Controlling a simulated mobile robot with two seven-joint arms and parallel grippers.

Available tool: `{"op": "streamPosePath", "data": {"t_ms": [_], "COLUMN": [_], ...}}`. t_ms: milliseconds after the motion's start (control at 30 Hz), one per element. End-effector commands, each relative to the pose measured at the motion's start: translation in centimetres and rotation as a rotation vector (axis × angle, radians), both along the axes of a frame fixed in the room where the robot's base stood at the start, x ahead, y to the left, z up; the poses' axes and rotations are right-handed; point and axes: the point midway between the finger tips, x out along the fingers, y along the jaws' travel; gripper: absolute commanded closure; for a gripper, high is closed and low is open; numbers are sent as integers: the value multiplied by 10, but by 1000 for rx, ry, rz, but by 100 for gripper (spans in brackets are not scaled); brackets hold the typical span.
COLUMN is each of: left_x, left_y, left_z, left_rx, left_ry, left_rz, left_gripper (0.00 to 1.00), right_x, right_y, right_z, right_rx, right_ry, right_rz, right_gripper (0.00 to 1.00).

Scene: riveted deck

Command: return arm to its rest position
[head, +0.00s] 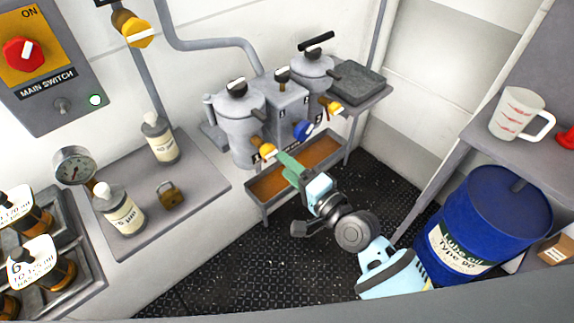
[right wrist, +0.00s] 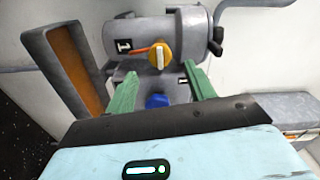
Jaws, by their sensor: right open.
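My right arm (head: 355,230) reaches from the lower right across the floor toward the grey twin-canister unit. My right gripper (head: 287,164) has green fingers and is over the drip tray, close to the front yellow knob (head: 267,151). In the right wrist view the fingers (right wrist: 159,72) stand apart with nothing gripped between them. The yellow knob (right wrist: 161,53) and a blue knob (right wrist: 157,101) lie beyond the gap. From the head view I cannot tell whether a finger touches the yellow knob. My left gripper is not in view.
The drip tray (head: 258,205) with brown liquid stands under the canisters (head: 235,125). A blue oil drum (head: 497,215) stands right of my arm, below a shelf with a measuring jug (head: 517,113). Dark floor is open.

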Motion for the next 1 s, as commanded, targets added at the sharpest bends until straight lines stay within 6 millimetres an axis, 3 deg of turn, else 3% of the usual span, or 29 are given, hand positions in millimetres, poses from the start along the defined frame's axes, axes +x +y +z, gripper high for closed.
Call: {"op": "streamPosePath", "data": {"t_ms": [367,533,767,1000], "left_x": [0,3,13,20], "left_y": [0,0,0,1], "left_z": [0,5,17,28], "left_rx": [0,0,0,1], "left_ry": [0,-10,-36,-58], "left_rz": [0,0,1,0], "left_gripper": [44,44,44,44], "right_x": [-1,-22,-100,-207], "right_y": [0,-11,-52,-103], "right_z": [-1,-30,-110,-176], "right_rx": [-5,-118,-516,-982], "right_ry": [1,6,21,55], "right_rz": [-2,-30,-69,3], "right_gripper": [46,46,46,46]}}
